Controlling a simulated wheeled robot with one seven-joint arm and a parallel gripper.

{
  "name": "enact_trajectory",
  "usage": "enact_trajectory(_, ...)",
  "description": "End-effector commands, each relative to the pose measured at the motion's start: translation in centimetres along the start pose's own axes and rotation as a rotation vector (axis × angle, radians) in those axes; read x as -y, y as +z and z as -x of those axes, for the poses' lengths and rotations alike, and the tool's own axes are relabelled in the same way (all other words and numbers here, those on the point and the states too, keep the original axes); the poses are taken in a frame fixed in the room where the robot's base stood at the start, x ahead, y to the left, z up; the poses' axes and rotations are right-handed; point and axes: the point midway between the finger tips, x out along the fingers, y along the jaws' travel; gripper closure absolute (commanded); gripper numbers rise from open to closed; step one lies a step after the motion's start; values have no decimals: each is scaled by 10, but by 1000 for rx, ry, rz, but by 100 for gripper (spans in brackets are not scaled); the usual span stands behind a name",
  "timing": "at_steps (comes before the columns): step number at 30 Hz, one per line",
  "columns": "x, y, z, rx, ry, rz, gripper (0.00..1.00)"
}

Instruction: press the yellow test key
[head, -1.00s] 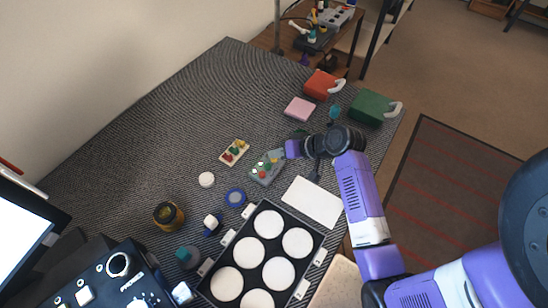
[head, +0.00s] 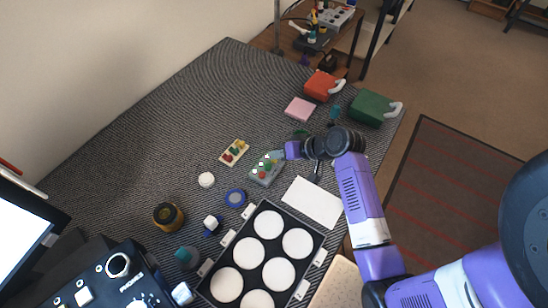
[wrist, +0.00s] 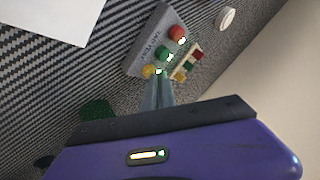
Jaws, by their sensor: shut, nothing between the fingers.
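The grey test box (head: 266,168) lies on the striped mat and carries red, green and yellow round keys. In the wrist view the box (wrist: 146,38) is at the top centre. Its yellow key (wrist: 149,71) is at the near end, just left of my fingertips. My gripper (wrist: 158,82) is shut and empty, its tips pointing at that end of the box. I cannot tell whether they touch the key. In the head view my gripper (head: 284,153) is small beside the box's upper right end, and the yellow key is hard to make out there.
A cream board with coloured pieces (head: 234,152) lies beyond the box. A white sheet (head: 312,202) and a black tray with white discs (head: 236,246) lie nearer. A pink block (head: 300,109), red case (head: 321,84) and green case (head: 370,108) stand farther back.

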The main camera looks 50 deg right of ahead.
Motion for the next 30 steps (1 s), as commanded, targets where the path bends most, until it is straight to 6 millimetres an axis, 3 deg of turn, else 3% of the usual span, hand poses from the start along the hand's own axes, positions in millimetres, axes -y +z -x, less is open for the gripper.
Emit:
enact_trajectory(21, 9, -8, 12, 0, 0, 0, 100)
enact_trajectory(30, 22, -22, 30, 0, 0, 0, 100)
